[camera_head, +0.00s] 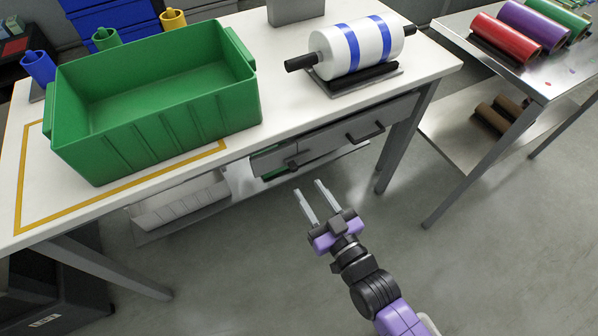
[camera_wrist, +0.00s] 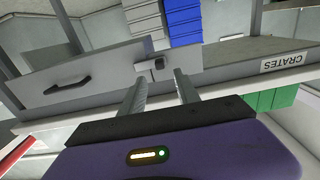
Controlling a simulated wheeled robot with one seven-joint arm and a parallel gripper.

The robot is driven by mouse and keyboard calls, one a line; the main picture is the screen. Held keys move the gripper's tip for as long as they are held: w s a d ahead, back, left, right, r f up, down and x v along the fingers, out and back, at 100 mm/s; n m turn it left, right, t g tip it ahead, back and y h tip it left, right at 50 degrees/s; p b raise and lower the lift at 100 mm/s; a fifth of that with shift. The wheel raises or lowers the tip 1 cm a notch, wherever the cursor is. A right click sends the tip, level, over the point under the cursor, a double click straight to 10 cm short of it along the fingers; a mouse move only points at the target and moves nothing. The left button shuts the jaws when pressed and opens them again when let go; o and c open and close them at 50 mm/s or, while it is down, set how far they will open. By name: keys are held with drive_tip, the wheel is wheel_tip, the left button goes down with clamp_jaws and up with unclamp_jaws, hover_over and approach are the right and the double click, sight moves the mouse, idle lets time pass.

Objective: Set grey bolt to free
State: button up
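My gripper (camera_head: 307,186) is open and empty, its two pale fingers apart in front of the white bench's front edge. A grey drawer front with a black handle (camera_wrist: 67,85) is beside the plate. The bolt's exact position setting is unclear.
A green crate (camera_head: 155,140) and a white roll with blue bands (camera_head: 350,48) stand on the bench (camera_head: 255,150). A bench leg (camera_head: 405,140) stands right of my gripper. A steel table (camera_head: 540,75) with coloured rolls is at right. Floor around my arm is clear.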

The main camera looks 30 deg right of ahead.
sight(295, 170)
drive_tip(key=w+b, duration=0.1)
drive_tip(key=w, duration=0.6)
drive_tip(key=shift+w, duration=0.15)
clamp_jaws()
idle(1.2)
